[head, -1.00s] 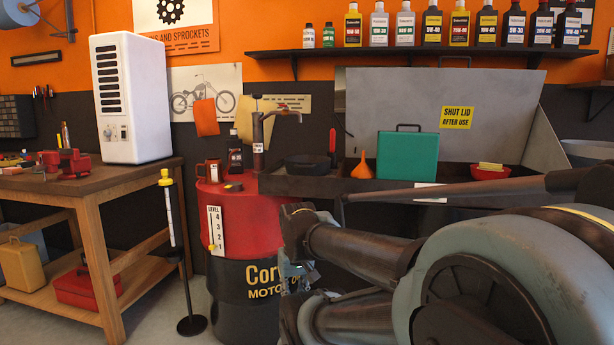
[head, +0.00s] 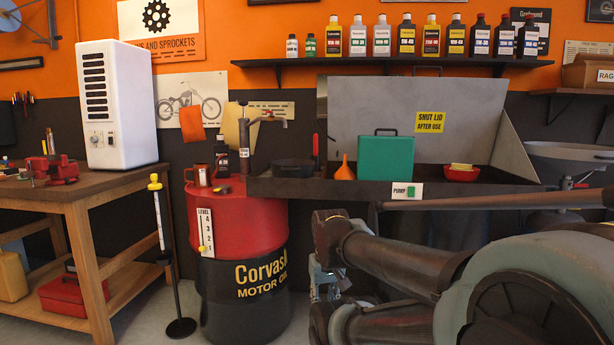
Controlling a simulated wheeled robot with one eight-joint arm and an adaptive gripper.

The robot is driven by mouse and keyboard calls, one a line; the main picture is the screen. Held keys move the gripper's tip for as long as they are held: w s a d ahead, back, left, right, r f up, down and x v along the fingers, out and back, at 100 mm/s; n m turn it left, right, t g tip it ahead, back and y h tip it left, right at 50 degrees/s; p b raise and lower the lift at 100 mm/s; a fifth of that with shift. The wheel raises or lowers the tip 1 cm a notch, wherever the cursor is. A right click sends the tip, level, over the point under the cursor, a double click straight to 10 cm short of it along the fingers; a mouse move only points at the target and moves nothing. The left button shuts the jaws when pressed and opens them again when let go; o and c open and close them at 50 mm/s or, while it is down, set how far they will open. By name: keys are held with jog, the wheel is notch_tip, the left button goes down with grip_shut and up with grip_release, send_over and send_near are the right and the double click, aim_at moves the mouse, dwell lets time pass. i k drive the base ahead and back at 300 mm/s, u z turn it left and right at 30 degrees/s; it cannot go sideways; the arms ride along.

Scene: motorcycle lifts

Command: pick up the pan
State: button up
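The pan (head: 293,168) is small, dark and round. My arm fills the lower right foreground, well in front of and below the pan. A small grey-blue mechanism (head: 325,280) between my arm links looks like part of my gripper. Its fingertips are hidden, and nothing of mine touches the pan.
An orange funnel (head: 345,170), a green case (head: 386,158) and a red bowl (head: 461,173) stand right of the pan. A red-and-black drum (head: 240,255) with a pump (head: 246,145), mug and bottle stands left. A workbench (head: 85,190) is farther left. Bottles line the shelf above.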

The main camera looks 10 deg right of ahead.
aim_at(293, 170)
jog(key=i, duration=1)
